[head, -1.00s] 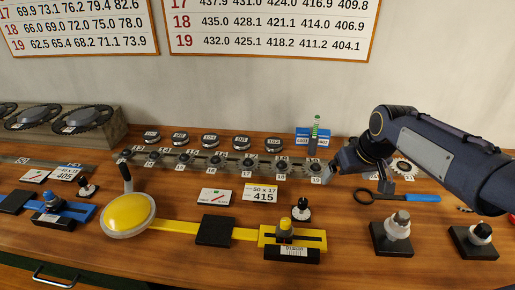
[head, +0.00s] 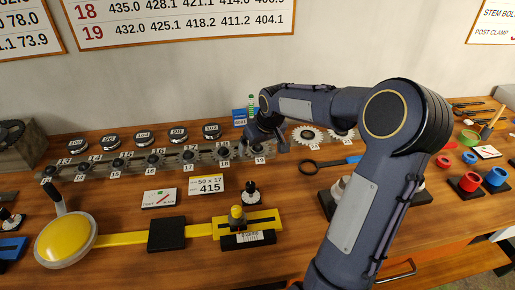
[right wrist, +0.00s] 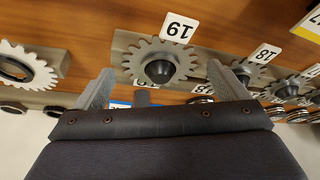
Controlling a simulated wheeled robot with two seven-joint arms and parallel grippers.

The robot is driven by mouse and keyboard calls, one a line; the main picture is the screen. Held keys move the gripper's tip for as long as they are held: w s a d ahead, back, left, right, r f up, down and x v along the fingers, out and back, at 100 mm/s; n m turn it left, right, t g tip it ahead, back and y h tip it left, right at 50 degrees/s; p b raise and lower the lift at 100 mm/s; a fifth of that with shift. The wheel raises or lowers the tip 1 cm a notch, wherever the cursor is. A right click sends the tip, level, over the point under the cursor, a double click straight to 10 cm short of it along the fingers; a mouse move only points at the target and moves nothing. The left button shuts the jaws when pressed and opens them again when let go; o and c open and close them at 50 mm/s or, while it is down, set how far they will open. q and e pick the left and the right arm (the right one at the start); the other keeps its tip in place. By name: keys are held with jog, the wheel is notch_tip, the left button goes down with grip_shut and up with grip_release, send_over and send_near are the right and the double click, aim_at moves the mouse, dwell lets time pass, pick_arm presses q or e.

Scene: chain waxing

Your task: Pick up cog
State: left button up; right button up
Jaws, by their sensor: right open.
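A row of toothed cogs (head: 189,156) sits on posts along a grey rack, with number tags from 13 to 19. My right gripper (head: 266,143) is at the right end of this row, by tag 19 (head: 259,160), and partly hides the cog there. In the right wrist view the grey cog by tag 19 (right wrist: 160,62) sits on its dark post. The open fingers (right wrist: 158,76) are on either side of it, and nothing is held between them. A card (head: 210,185) reads 50 x 17 and 415. My left gripper is not in view.
Larger pale cogs (head: 307,135) lie just right of my gripper. Round black numbered pieces (head: 143,138) stand behind the rack. A blue-handled tool (head: 330,165), a yellow fixture (head: 190,230) and red and blue cups (head: 497,178) are on the table.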

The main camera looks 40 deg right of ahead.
jog(key=shift+c, duration=0.3)
jog(key=c, duration=1)
jog(key=shift+r, duration=0.15)
jog(key=shift+c, duration=0.2)
